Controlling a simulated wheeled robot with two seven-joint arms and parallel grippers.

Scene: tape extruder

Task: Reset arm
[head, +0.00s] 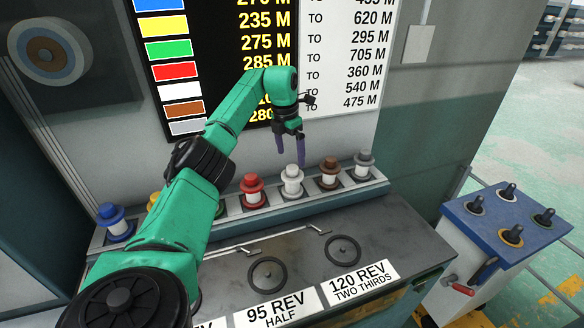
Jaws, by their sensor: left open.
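My left gripper (290,145) hangs above the row of spools, with its two purple fingers pointing down and apart. It is open and empty. It is above the white spool (292,181) and does not appear to touch it. My left arm comes in from the lower left and reaches up across the view, covering part of the row. My right gripper is not in view.
A red spool (253,190), a brown spool (329,173), a grey spool (364,165) and a blue spool (115,222) stand in the rack. Two handwheels (267,273) (343,250) sit in front. A cart with joysticks (510,236) stands at right. A chart (340,60) hangs behind.

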